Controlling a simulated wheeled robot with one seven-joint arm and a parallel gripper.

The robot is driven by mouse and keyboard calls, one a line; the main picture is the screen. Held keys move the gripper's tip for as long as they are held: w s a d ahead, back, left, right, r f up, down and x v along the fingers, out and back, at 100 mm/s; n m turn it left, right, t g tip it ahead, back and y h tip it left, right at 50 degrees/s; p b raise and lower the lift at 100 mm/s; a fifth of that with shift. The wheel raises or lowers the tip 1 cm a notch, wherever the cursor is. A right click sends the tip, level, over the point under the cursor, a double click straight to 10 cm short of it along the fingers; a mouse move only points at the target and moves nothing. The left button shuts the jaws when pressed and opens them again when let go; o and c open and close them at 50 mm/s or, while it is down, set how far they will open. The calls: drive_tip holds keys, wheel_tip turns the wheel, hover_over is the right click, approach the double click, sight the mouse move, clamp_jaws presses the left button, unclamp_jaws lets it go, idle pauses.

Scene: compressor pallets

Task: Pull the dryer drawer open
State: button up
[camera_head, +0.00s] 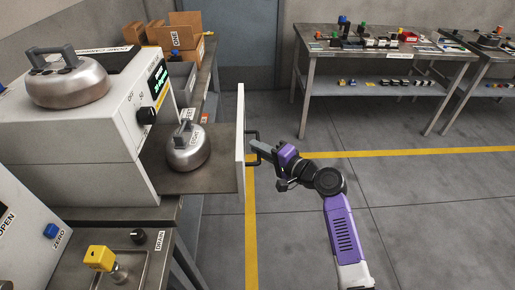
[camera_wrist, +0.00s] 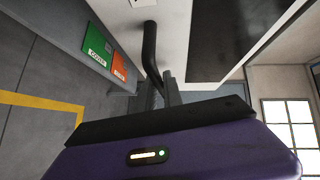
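The dryer (camera_head: 70,140) is a white box at the left of the head view, with a green display and a dark knob. Its drawer (camera_head: 205,182) stands out to the right, showing a brown tray with a round metal piece (camera_head: 187,158) on it. The white drawer front (camera_head: 240,185) is upright and carries a dark bar handle (camera_head: 254,132). The handle also shows in the wrist view (camera_wrist: 149,45), running down to my fingers. My gripper (camera_head: 259,147) is at the handle and appears shut on it; the fingertips are partly hidden.
A similar metal piece (camera_head: 72,88) sits on top of the dryer. A yellow knob (camera_head: 100,258) stands on the bench at lower left. A workbench (camera_head: 308,38) with parts is at the back right. Grey floor with yellow lines is clear around my arm.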

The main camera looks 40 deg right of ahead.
drive_tip(key=o, duration=0.4)
drive_tip(key=s, duration=0.5)
drive_tip(key=s+d+r, duration=0.1)
drive_tip(key=s, duration=0.1)
drive_tip(key=shift+s+b, duration=0.3)
drive_tip(key=shift+b, duration=0.05)
